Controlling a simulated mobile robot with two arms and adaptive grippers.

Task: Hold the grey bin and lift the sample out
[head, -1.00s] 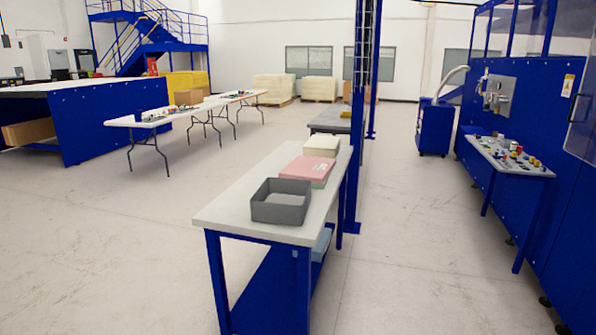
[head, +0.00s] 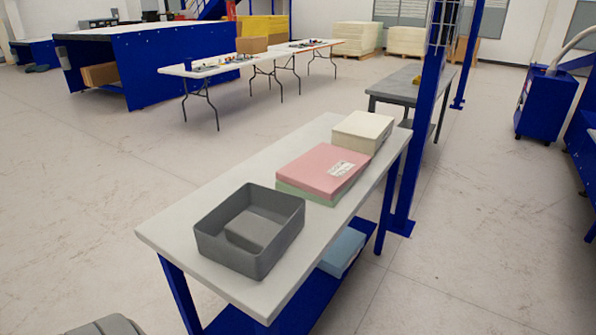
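The grey bin (head: 205,242) is an open, shallow rectangular box. It sits upright near the close end of the table with the pale top. Neither of my grippers can be made out in the head view.
Behind the bin on the same table (head: 190,212) lie a pink slab on a green one (head: 315,173) and a cream block (head: 362,131). A light blue block (head: 342,251) is on the lower shelf. A blue post (head: 420,130) stands at the table's right. Floor on the left is clear.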

